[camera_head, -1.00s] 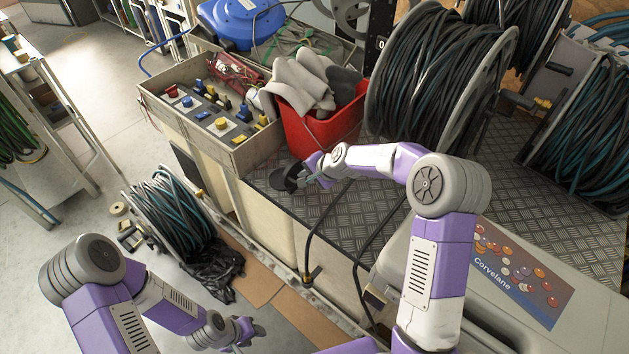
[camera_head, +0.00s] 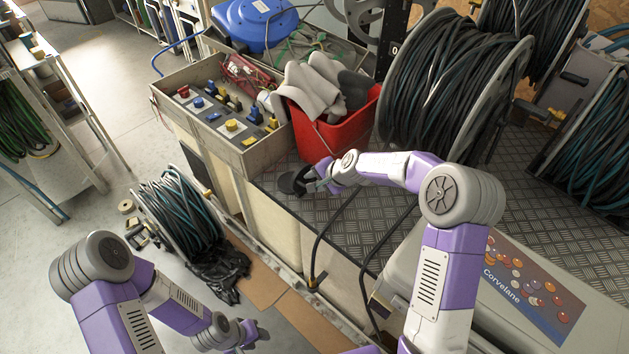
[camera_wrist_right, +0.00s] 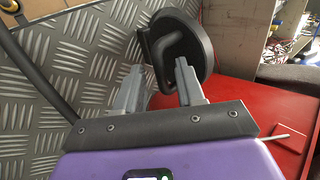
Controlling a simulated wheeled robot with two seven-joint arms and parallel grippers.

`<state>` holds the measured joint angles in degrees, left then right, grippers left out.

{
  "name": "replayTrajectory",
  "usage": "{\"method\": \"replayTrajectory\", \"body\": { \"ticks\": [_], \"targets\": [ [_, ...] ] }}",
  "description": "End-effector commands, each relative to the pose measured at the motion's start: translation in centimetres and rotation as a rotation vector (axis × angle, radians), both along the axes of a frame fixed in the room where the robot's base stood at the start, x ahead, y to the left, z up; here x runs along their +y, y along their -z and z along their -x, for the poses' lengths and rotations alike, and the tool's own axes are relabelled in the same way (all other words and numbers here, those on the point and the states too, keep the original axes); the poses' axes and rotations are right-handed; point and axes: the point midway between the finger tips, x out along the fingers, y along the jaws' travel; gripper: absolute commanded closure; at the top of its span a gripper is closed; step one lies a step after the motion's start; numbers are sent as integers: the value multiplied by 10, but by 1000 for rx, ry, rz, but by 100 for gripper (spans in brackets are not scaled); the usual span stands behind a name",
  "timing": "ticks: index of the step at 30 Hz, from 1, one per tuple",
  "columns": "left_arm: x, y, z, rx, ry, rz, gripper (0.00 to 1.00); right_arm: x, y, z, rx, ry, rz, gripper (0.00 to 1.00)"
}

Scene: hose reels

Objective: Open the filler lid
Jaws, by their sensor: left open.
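The filler lid (camera_head: 290,182) is a small black round piece at the left edge of the tread-plate deck, in front of the red bucket. In the right wrist view the lid (camera_wrist_right: 203,45) shows as a black disc with a loop handle, tilted up off the plate. My right gripper (camera_head: 318,179) is at the lid. In its wrist view the two grey fingers (camera_wrist_right: 158,68) stand apart with the handle between and just beyond their tips; firm contact is not clear. My left gripper (camera_head: 258,336) is open and empty, low over the floor, far from the lid.
The red bucket (camera_head: 322,140) with grey gloves stands close behind the lid. A box of sockets (camera_head: 245,162) is to its left, and a large hose reel (camera_head: 450,85) to the right. A black hose (camera_head: 322,240) hangs over the deck's front edge.

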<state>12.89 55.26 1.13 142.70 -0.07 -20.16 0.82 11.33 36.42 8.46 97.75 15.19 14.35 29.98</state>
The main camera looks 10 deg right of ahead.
Motion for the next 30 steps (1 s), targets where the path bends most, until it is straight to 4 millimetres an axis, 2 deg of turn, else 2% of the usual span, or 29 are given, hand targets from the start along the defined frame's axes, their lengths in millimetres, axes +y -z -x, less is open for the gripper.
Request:
{"method": "replayTrajectory", "body": {
  "ticks": [6, 12, 23, 26, 30],
  "targets": [
    [0, -12, 0, 0, 0, 0, 57, -14, -30, 20, 0, 2, 1, 62],
    [0, -18, 0, 0, 0, 0, 57, -24, -49, 35, 1, 2, -1, 62],
    [0, -18, 0, 0, 0, 0, 57, -26, -52, 39, 2, -1, -1, 62],
    [0, -19, 0, 0, 0, 0, 57, -26, -51, 40, 12, 6, -9, 77],
    [0, -27, 0, 0, 0, 0, 57, -28, -43, 56, 103, 74, -90, 99]
  ]
}}
